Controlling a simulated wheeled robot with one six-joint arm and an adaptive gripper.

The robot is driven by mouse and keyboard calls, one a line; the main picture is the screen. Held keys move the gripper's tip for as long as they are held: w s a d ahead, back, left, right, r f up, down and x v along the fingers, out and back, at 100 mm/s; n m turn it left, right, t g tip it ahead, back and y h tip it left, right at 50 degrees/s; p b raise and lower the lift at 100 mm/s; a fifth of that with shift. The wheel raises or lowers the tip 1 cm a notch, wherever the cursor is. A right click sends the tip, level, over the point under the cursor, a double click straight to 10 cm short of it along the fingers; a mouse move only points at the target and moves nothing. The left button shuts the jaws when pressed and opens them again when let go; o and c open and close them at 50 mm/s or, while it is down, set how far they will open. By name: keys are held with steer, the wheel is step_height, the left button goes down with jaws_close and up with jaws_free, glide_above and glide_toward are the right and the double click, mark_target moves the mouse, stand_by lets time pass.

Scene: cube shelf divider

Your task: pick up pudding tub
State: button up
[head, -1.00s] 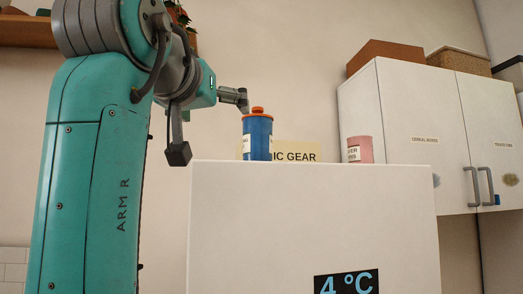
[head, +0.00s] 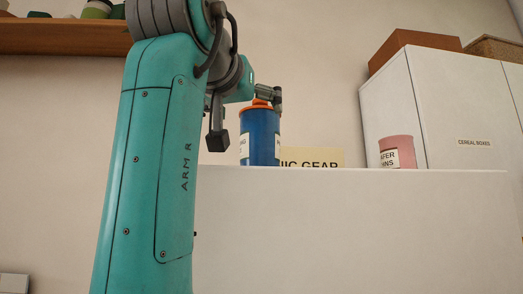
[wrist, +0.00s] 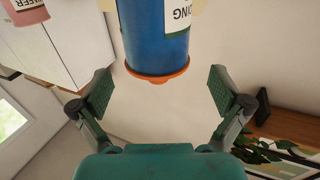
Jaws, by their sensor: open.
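In the wrist view the tub (wrist: 155,40) appears upside down, with part of a white label ending in "DING". My gripper (head: 266,96) is at lid height by the tub in the head view, partly hidden by my arm. In the wrist view my gripper (wrist: 161,92) is open and empty. Its fingers stand left and right of the tub's lid end, with gaps on both sides. The lid reaches about level with the fingertips.
A pink tub (head: 398,153) reading "AFER" stands right of the blue one, well apart. A cream sign (head: 313,159) is behind the blue tub. A white wall cabinet (head: 440,115) carries boxes at the right. A wooden shelf (head: 60,38) is at upper left.

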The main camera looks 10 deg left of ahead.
steer(key=shift+w+d, duration=0.1)
steer(key=shift+w, duration=0.75)
steer(key=w, duration=0.2)
steer(key=w+d, duration=0.1)
steer(key=shift+w+f, duration=0.3)
steer(key=shift+w, duration=0.65)
steer(key=c, duration=1.7)
steer(key=shift+r, duration=0.2)
